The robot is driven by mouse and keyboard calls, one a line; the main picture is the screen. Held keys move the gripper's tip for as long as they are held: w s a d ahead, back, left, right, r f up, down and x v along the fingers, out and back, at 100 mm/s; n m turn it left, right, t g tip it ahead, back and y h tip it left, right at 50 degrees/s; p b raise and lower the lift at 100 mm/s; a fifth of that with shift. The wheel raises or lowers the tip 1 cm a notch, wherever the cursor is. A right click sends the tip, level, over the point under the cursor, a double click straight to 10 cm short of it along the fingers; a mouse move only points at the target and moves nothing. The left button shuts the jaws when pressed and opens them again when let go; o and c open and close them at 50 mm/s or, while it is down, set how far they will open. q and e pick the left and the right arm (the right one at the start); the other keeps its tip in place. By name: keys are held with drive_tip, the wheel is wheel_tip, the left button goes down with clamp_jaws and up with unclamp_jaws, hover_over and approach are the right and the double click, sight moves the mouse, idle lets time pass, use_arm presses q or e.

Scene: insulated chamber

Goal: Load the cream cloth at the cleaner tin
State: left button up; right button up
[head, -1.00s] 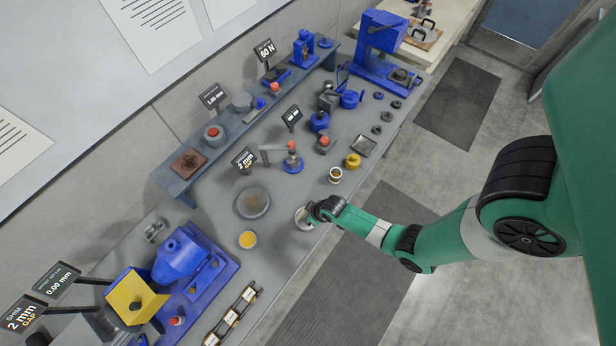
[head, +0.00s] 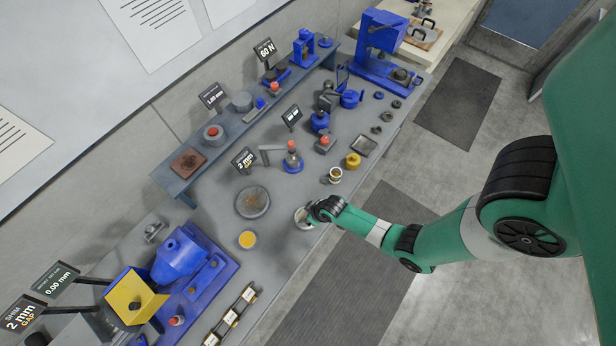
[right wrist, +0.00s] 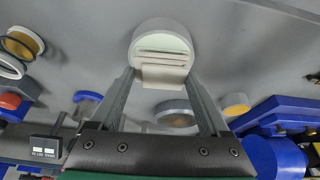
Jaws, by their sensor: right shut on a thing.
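My right gripper (head: 312,213) is low over the front edge of the bench, at a round pale tin (head: 301,218). In the right wrist view this tin (right wrist: 162,32) has a grey wall and a pale top crossed by lines or folds. A small cream piece, which looks like the cloth (right wrist: 163,76), sits between my fingertips at the tin's rim. The gripper is shut on it. I cannot tell if the cloth presses on the tin's top or only overlaps it. My left gripper is not in view.
An amber-filled round dish (head: 247,239) and a grey round plate (head: 253,203) lie to the left. A cup (head: 335,175) and a yellow pot (head: 353,160) stand further right. A blue machine (head: 190,270) fills the near left. Bare bench lies between dish and tin.

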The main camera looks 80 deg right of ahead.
drive_tip(key=shift+f, duration=0.1)
wheel_tip(320, 180, up, 7)
drive_tip(key=p, duration=0.7)
